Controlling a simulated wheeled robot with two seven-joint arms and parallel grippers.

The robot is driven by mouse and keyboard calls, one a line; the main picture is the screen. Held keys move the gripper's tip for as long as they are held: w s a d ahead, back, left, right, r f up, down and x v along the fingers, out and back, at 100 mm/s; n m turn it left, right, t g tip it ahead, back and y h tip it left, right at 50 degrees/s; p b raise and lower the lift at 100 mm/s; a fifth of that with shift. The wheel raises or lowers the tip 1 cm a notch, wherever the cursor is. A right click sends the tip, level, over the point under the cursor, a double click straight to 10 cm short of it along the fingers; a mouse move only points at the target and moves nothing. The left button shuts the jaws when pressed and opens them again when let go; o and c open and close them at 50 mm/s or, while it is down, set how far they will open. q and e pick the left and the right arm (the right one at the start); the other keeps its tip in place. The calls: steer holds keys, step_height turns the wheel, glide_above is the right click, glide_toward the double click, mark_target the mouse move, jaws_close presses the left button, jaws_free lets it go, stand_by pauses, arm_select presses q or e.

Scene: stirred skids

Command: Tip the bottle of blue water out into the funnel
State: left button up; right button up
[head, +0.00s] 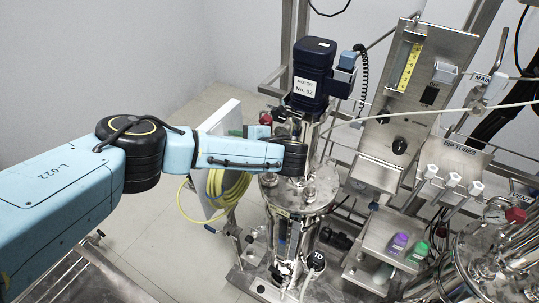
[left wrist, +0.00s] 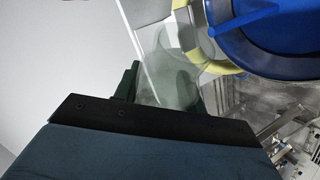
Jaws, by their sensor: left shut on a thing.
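My left gripper (left wrist: 163,88) shows in the left wrist view as dark fingers on both sides of a clear, see-through bottle (left wrist: 167,68). It is shut on this bottle. I cannot make out the bottle's tilt or how much blue water is in it. A large round blue thing (left wrist: 272,28) fills the upper right of that view; it may be the funnel, but I cannot be sure. In the head view my left arm reaches in from the left to above the steel vessel (head: 300,190). My right gripper is not in view.
A dark blue motor (head: 312,75) stands close behind my left wrist. A coiled yellow hose (head: 228,190) hangs by a white panel (head: 218,145).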

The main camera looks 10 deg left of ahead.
arm_select(q)
steer(key=shift+w+d+r+m+y, duration=0.1)
steer(key=shift+d+r+m+y, duration=0.15)
steer(key=shift+r+m+y, duration=0.25)
steer(key=shift+f, duration=0.15)
stand_by(1.8)
